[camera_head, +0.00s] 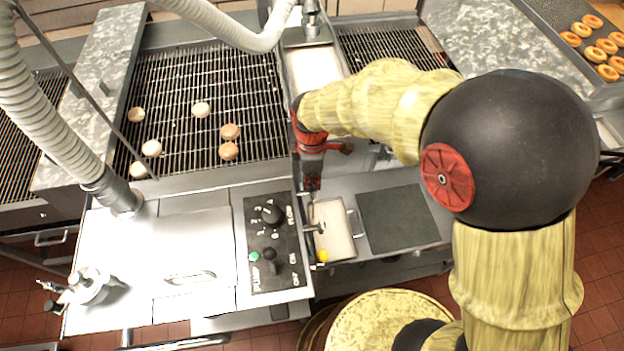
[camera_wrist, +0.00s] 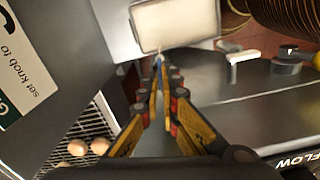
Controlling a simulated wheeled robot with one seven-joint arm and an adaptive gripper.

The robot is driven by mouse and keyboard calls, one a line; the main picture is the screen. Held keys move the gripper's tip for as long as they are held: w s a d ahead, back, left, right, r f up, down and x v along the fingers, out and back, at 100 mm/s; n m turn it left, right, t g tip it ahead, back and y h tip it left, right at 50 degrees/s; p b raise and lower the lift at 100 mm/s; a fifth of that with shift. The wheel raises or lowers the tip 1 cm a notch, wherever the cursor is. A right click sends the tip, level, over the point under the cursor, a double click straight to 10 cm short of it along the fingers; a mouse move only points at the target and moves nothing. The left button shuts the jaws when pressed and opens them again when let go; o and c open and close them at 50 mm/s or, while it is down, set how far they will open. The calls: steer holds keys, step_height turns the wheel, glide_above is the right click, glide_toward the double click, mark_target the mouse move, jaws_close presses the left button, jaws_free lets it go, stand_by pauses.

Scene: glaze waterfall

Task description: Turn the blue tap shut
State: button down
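My gripper (camera_wrist: 160,68) points at a small blue piece (camera_wrist: 158,60), likely the blue tap's handle, in the wrist view. Its fingers run close together towards their tips, with a narrow gap between them. The blue piece sits right at the fingertips; I cannot tell whether they grip it. In the head view my gripper (camera_head: 312,190) hangs over the machine's edge, beside the control panel, and hides the blue piece. A small metal spout (camera_head: 315,228) shows just below it. A yellow knob (camera_head: 322,256) sits nearer the front.
A pale tray (camera_head: 335,228) lies right beside the spout. A black control panel (camera_head: 272,242) with knobs is to the left. A wire rack (camera_head: 180,90) with several doughnuts is behind. A dark square plate (camera_head: 398,218) lies to the right.

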steer(key=shift+m, duration=0.3)
steer(key=m+p, duration=0.1)
steer(key=m, duration=0.3)
steer(key=shift+w+r+m, duration=0.1)
steer(key=shift+w+m, duration=0.05)
steer(key=shift+m, duration=0.15)
steer(key=m, duration=0.4)
steer(key=shift+p, duration=0.4)
steer(key=m, duration=0.6)
steer(key=shift+w+d+p, duration=0.15)
steer(key=shift+p, duration=0.2)
steer(key=shift+m, duration=0.3)
steer(key=c, duration=2.1)
jaws_free()
steer(key=shift+o, duration=0.2)
